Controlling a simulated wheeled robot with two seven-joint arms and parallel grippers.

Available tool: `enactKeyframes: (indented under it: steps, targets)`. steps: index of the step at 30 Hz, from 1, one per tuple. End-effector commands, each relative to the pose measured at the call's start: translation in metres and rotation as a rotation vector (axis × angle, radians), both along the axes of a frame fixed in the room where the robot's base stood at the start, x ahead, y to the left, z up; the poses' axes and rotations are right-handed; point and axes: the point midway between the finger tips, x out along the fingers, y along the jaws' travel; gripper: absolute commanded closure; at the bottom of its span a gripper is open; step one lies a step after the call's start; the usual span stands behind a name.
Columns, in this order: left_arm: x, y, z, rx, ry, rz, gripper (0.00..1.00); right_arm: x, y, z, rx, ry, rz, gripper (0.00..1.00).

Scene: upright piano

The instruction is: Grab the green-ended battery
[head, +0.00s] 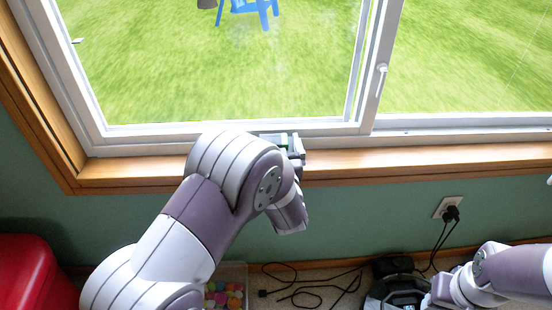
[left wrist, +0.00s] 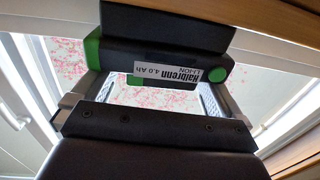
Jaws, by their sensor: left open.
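The battery is a black block with green ends and a white label reading "Halbrenn 4.0 Ah" in the left wrist view (left wrist: 150,58). In the head view only a small green and dark part of the battery (head: 284,139) shows at the window, above the wooden sill. My left gripper (head: 297,150) is at the sill beside it, partly hidden by my own arm. In the left wrist view my left gripper (left wrist: 150,84) is open, its two fingers apart, with the battery across the fingertips. I cannot tell whether they touch. My right arm shows at lower right; its gripper cannot be made out.
The window frame (head: 230,132) and wooden sill (head: 420,160) are close to my left gripper. Below are a bin of coloured balls (head: 222,293), a red container (head: 35,275), black cables (head: 310,285) and a wall outlet (head: 447,207). The sill to the right looks clear.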

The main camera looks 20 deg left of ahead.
Motion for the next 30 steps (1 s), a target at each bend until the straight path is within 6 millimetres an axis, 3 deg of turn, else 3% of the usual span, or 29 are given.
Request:
enactKeyframes:
  steps: [9, 15, 23, 30]
  targets:
    - [0.009, 0.005, 0.001, 0.001, 0.002, -0.001, 0.03, 0.0, 0.0, -0.003, 0.0, -0.001, 0.0, 0.57]
    - [0.009, 0.005, 0.0, 0.001, 0.002, -0.002, 0.68, 0.0, 0.0, -0.003, 0.0, -0.001, 0.0, 0.57]
    - [0.009, 0.005, 0.004, 0.001, -0.002, -0.002, 0.7, 0.0, 0.0, -0.001, 0.0, -0.001, 0.0, 0.57]
    - [0.009, 0.005, 0.038, 0.001, -0.005, -0.002, 0.7, 0.0, 0.0, 0.02, 0.0, -0.001, 0.0, 0.57]
